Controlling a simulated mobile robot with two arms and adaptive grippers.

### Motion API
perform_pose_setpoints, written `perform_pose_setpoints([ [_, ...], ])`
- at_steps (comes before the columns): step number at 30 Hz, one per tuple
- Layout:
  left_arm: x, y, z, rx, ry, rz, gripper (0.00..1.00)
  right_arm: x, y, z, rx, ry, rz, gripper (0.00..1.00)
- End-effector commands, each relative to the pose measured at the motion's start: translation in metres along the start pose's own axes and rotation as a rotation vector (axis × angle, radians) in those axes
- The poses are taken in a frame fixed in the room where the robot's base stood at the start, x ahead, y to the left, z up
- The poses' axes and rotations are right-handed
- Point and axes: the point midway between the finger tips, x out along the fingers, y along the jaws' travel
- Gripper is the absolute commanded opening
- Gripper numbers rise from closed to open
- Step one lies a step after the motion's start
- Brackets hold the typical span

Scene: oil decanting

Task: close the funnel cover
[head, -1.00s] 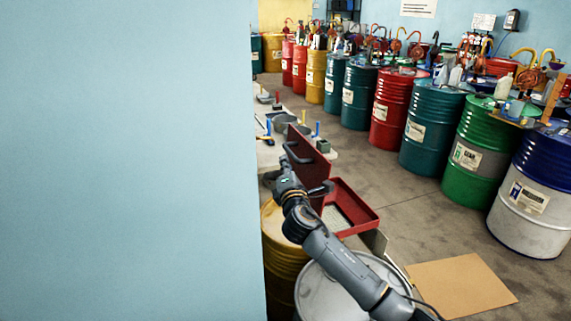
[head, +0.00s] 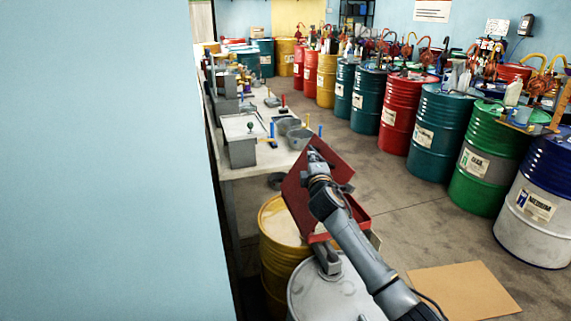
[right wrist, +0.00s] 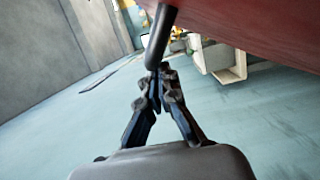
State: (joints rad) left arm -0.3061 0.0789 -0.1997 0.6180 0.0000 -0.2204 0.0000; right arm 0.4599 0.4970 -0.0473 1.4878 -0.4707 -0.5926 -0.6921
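The funnel cover (head: 298,200) is a red panel, tilted over the red funnel tray (head: 358,210) but not flat on it; its outer face is towards me. The tray sits at the drums and is mostly hidden by the cover and my arm. My right gripper (head: 316,152) is at the cover's upper part. The right wrist view shows its fingers (right wrist: 160,78) brought together at a dark bar handle (right wrist: 160,35) under the red cover (right wrist: 250,25). I cannot tell whether they grip the bar or only touch it. My left gripper is not in view.
A yellow drum (head: 278,250) and a grey-white drum (head: 325,298) stand below the cover. A bench (head: 245,168) with tools lies behind. A blue wall (head: 100,160) fills the left. Several drums line the right, with cardboard (head: 460,285) on the open floor.

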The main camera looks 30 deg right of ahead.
Motion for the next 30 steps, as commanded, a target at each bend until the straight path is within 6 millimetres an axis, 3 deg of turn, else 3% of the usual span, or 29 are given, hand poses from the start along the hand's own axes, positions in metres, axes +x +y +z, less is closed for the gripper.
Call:
perform_pose_setpoints([
  [6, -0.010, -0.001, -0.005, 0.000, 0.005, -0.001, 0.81, 0.009, -0.013, 0.040, 0.199, -0.004, -0.051, 0.00],
  [16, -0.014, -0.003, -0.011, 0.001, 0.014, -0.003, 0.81, 0.021, -0.051, 0.089, 0.503, -0.004, -0.126, 0.00],
  [30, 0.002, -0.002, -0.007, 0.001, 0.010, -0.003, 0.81, 0.029, -0.111, 0.120, 0.859, -0.002, -0.211, 0.00],
])
